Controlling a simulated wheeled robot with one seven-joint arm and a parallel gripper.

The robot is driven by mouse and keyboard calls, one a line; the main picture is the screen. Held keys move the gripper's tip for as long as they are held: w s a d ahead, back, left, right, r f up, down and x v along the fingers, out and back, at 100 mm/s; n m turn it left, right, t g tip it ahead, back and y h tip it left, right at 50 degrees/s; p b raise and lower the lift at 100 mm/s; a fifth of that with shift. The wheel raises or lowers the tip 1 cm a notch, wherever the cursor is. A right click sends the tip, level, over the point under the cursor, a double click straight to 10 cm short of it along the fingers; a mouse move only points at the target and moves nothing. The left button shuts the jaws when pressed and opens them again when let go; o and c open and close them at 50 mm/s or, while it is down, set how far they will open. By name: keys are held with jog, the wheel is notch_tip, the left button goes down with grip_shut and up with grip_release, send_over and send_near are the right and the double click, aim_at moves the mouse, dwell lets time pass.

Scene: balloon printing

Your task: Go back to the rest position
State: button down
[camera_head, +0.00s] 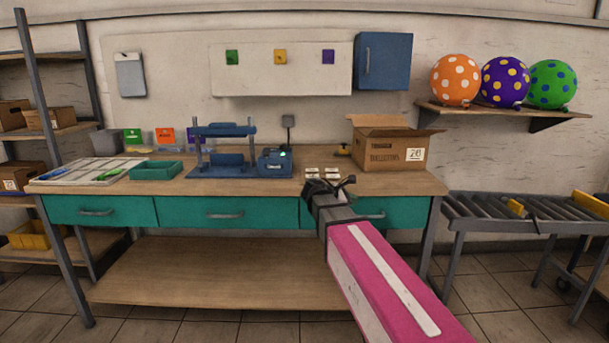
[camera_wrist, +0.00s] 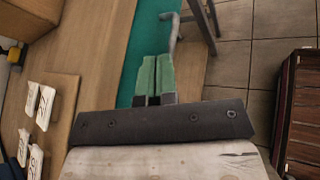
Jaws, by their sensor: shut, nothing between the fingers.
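My gripper (camera_head: 328,187) is at the end of my pink and white arm, over the front edge of the workbench (camera_head: 420,184) in the head view. In the wrist view its two green fingers (camera_wrist: 154,78) lie side by side, shut with nothing between them. Below them are the bench's teal drawer front (camera_wrist: 147,35) and a drawer handle.
A blue press (camera_head: 225,168) and a teal tray (camera_head: 155,170) stand on the bench, left of my gripper. An open cardboard box (camera_head: 388,154) stands at the bench's right. A roller conveyor (camera_head: 520,214) is to the right. Three dotted balloons (camera_head: 505,80) sit on a wall shelf.

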jog(key=s+d+f+m+g+y, duration=0.1)
jog(key=s+f+m+g+y, duration=0.2)
jog(key=s+f+m+y, duration=0.3)
jog(key=s+d+f+m+g+y, duration=0.1)
jog(key=s+f+m+y, duration=0.5)
jog(key=s+f+m, duration=0.6)
notch_tip(320, 180, down, 10)
jog(key=shift+s+r+m+g, duration=0.3)
jog(key=shift+s+g, duration=0.6)
jog(key=shift+s, duration=0.25)
